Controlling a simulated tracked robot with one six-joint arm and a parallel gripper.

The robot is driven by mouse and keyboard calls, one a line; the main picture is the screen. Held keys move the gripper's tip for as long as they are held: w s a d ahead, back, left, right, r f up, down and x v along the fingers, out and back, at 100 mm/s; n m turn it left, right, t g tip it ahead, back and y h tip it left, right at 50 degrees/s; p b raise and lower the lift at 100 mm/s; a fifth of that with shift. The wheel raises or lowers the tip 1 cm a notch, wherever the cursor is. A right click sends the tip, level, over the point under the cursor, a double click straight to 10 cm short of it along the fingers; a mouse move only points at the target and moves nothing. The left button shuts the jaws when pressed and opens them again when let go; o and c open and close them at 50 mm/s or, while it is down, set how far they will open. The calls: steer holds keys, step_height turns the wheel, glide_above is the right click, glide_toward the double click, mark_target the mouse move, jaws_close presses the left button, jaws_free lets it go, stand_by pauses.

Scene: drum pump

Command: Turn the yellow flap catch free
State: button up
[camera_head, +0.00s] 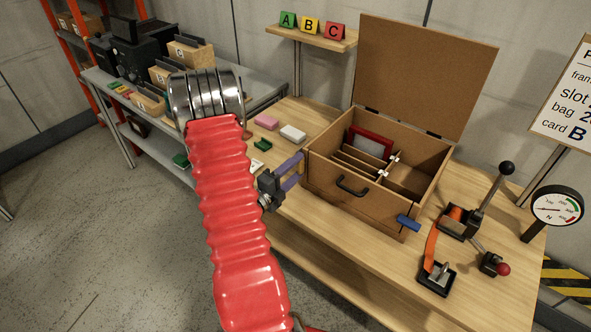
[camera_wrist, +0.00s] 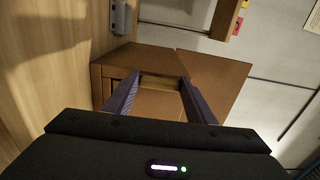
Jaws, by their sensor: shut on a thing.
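The brown case (camera_head: 345,205) stands on the wooden bench with its lid raised. My gripper (camera_head: 297,168) is at the case's left side, its two purple fingers pointing at the wall near the front left corner. In the wrist view, the fingers (camera_wrist: 159,84) are set apart, with a narrow yellowish piece (camera_wrist: 161,81) between their tips against the brown case. This looks like the yellow flap catch, but its shape and angle are mostly hidden. My gripper is shut on it. A blue catch (camera_head: 408,222) sticks out at the case's front right corner.
A pink block (camera_head: 266,122), a white block (camera_head: 293,133) and a green block (camera_head: 262,145) lie left of the case.

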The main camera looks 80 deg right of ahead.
steer(key=shift+w+f, duration=0.15)
steer(key=shift+w, duration=0.05)
steer(key=o, duration=1)
steer(key=shift+s, duration=0.1)
steer(key=shift+o, duration=0.2)
steer(key=shift+a, duration=0.1)
steer(key=v, duration=1.3)
steer(key=shift+w+a, duration=0.2)
steer(key=shift+a, duration=0.05)
